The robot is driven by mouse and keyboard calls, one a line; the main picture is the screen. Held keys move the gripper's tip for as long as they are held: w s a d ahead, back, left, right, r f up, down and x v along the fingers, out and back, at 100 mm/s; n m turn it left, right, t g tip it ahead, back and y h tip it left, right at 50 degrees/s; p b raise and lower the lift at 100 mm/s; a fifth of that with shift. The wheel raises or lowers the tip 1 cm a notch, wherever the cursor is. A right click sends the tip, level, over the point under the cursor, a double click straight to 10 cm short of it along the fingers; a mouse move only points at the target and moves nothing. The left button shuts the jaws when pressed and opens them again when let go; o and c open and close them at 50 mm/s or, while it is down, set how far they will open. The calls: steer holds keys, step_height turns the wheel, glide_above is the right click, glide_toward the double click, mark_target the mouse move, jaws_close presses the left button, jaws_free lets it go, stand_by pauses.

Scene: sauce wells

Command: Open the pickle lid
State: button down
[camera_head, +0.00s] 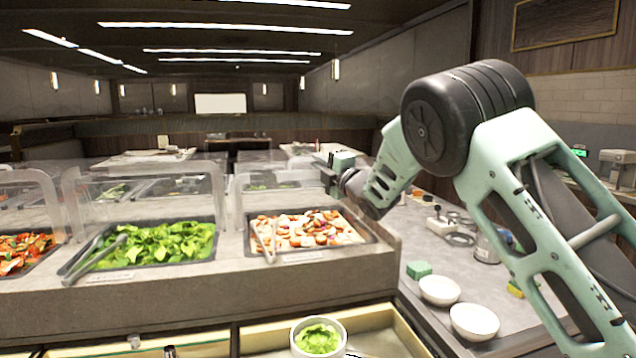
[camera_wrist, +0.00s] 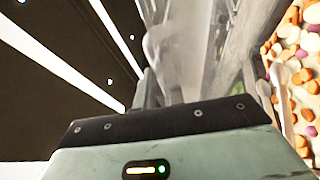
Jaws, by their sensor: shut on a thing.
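My gripper (camera_head: 328,180) is at the upper right edge of a raised clear lid (camera_head: 238,205), behind the right-hand food well (camera_head: 376,238). That well holds orange, white and purple pieces. In the wrist view, a blurred clear panel (camera_wrist: 190,45) runs up from between the fingers, and my gripper (camera_wrist: 195,90) is shut on it. The exact contact is hard to see in the head view. No label for pickles can be read, so I cannot tell which well is the pickle one.
Tongs (camera_head: 266,240) lie on the right-hand well. Left of it are a green leaf well (camera_head: 215,245) and a red-orange food well (camera_head: 25,270). White bowls (camera_head: 474,321), a green sponge (camera_head: 418,269) and a cup of greens (camera_head: 318,325) are in front and to the right.

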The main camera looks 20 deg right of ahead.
steer(key=s+b, duration=0.1)
steer(key=b, duration=0.1)
steer(key=s+f+t+b, duration=0.1)
steer(key=b, duration=0.1)
steer(key=shift+d+f+n+y+b, duration=0.1)
steer(key=shift+f+n+y+b, duration=0.05)
steer(key=shift+n+y+b, duration=0.25)
steer(key=shift+s, duration=0.1)
steer(key=c, duration=1.8)
jaws_free()
steer(key=shift+o, duration=0.2)
steer(key=b+v, duration=0.4)
steer(key=v, duration=1.3)
steer(key=shift+s, duration=0.15)
